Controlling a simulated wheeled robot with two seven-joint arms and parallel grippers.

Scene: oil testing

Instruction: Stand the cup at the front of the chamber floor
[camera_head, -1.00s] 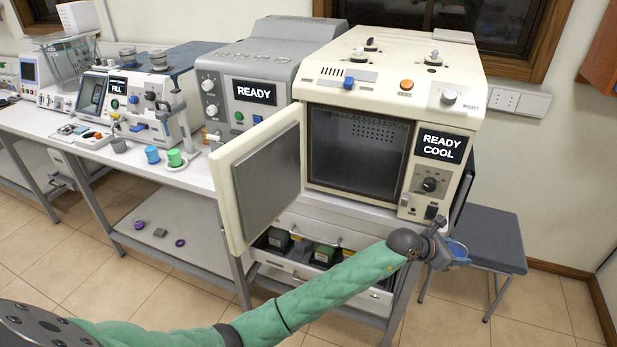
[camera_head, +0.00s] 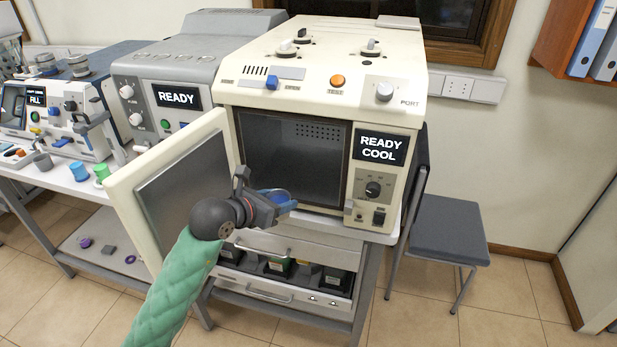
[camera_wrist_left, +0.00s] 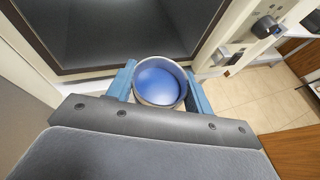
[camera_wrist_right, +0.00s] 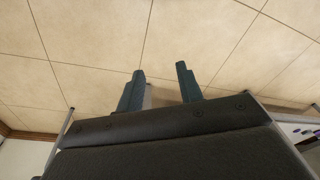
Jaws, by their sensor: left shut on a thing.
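My left gripper (camera_head: 286,202) is shut on the cup (camera_head: 277,196), in front of the open chamber (camera_head: 292,160) of the cream oven. In the left wrist view the cup (camera_wrist_left: 159,84) sits between the blue fingers, with a pale rim and a blue inside seen from above. The dark chamber opening (camera_wrist_left: 112,30) lies just beyond it. The cup is outside the chamber. The chamber floor is mostly hidden behind the gripper and the opening's lower edge. My right gripper (camera_wrist_right: 160,88) shows only in its wrist view, with fingers apart and nothing between them, over floor tiles.
The oven door (camera_head: 172,190) stands open at the left, close to my left arm. The control panel (camera_head: 375,185) borders the opening on the right. Below is an open drawer (camera_head: 265,290) with dark containers.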

